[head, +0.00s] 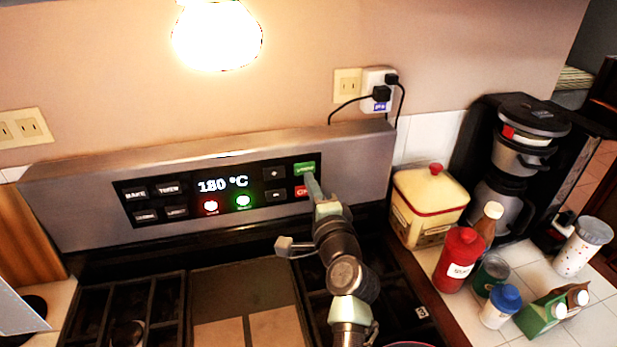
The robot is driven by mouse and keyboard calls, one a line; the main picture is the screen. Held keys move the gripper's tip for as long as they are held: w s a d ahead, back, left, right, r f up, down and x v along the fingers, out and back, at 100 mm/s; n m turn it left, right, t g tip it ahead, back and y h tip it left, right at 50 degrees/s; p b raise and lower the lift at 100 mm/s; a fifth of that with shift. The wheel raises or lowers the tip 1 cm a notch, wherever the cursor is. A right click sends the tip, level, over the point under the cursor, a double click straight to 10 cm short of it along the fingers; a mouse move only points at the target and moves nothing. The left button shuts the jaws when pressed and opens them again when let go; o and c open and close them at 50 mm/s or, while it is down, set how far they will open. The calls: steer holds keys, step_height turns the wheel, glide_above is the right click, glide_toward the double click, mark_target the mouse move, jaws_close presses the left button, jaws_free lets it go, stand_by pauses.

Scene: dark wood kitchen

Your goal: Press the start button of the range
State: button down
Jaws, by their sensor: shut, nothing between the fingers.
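The range's control panel (150,207) is a dark strip on the steel backguard, with a display reading 180 °C and lit red and green dots below it. A green button (304,168), its label too small to read, sits at the panel's upper right, above a red button (300,191). My gripper (311,182) is shut and empty. Its tip is at the panel's right end, just below the green button and beside the red one, partly covering the red one. I cannot tell whether the tip touches the panel.
The range top has black grates (125,310) below the panel. On the right counter stand a cream canister (428,205), a red bottle (459,262), several small containers and a black coffee maker (515,160). A lit lamp (217,38) hangs above.

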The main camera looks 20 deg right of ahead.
mark_target(305, 169)
steer(key=shift+w, duration=1.05)
